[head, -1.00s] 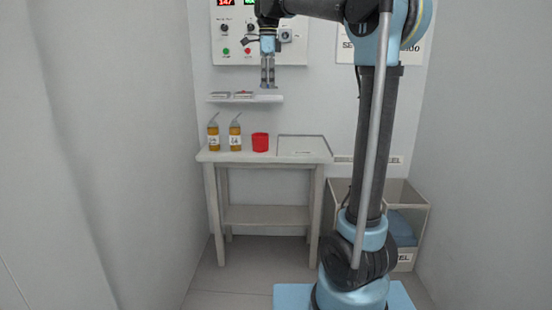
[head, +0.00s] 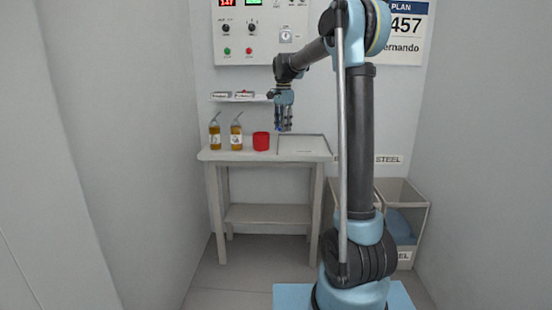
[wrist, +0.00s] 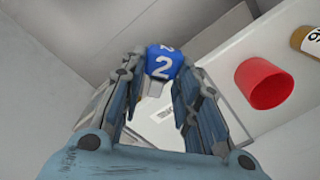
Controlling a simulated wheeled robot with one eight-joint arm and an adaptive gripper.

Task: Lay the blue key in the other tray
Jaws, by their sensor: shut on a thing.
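The blue key, with a white 2 on its head, shows in the wrist view (wrist: 164,62) between my fingertips. My gripper (head: 284,128) is shut on it and points down above the right part of the table. Below it, a flat pale tray (head: 305,147) with a thin rim lies on the table's right side. That tray shows partly behind the fingers in the wrist view, with a white label in it. Two small flat trays, one at left (head: 220,95) and one at right (head: 246,95), sit on the wall shelf. Their contents are too small to tell.
A red cup (head: 261,141) stands on the table (head: 268,155) left of the pale tray. Two amber bottles, one (head: 214,138) and another (head: 236,137), stand further left. The shelf (head: 236,99) is close to my gripper's left. A control panel (head: 262,45) hangs above.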

